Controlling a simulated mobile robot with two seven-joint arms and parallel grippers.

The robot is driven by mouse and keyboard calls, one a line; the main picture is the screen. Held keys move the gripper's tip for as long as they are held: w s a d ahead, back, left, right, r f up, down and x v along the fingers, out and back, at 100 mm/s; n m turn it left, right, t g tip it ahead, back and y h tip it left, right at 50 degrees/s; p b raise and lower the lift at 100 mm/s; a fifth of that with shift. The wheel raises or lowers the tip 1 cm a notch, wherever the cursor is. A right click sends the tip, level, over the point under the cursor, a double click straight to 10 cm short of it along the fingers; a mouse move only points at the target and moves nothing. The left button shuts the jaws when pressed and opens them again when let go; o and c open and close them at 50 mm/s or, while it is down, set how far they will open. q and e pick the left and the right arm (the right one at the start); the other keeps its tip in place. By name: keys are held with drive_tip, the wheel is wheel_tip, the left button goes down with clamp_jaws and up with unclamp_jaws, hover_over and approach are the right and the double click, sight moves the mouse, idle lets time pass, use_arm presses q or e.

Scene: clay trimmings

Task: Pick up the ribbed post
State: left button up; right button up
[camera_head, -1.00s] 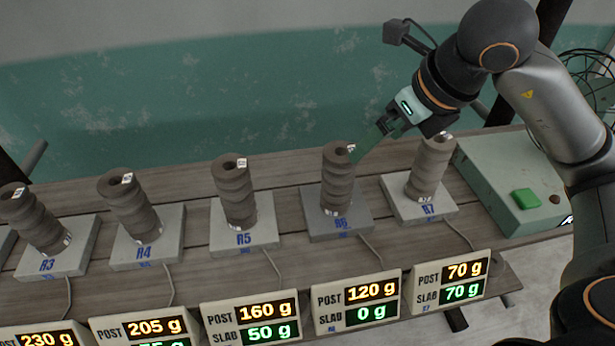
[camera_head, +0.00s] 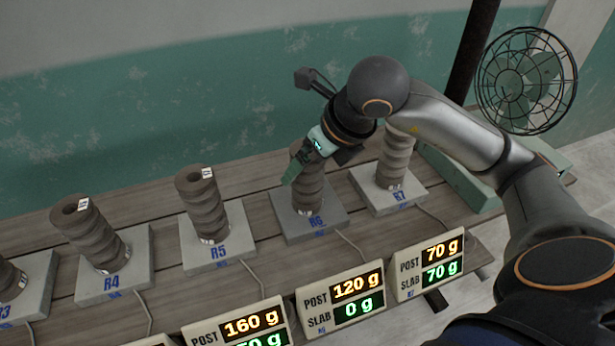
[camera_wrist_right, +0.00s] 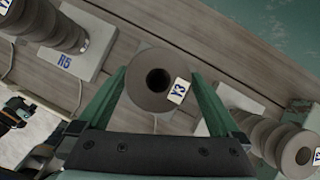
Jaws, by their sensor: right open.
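Several grey-brown ribbed posts stand upright on slabs. The post on slab R6 (camera_head: 309,192) is partly hidden by my right gripper (camera_head: 291,174) in the head view. In the right wrist view this post (camera_wrist_right: 150,97) shows from above, with a dark hole and a small tag on its top. The right gripper's green fingers are open, one on each side of the post; I cannot tell whether they touch it. Other posts stand on R4 (camera_head: 98,238), R5 (camera_head: 204,208) and R7 (camera_head: 394,160). My left gripper is not in view.
The neighbouring R7 post also shows in the right wrist view (camera_wrist_right: 278,140). Displays (camera_head: 341,300) line the wooden table's (camera_head: 150,208) front, with cables running to the slabs. A green box (camera_head: 455,178) sits right of R7, and a fan (camera_head: 527,80) stands behind it.

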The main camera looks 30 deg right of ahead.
drive_tip(key=x, duration=0.3)
drive_tip(key=shift+w+a+f, duration=0.2)
drive_tip(key=shift+f, duration=0.1)
clamp_jaws()
idle(0.6)
drive_tip(key=shift+r, duration=0.15)
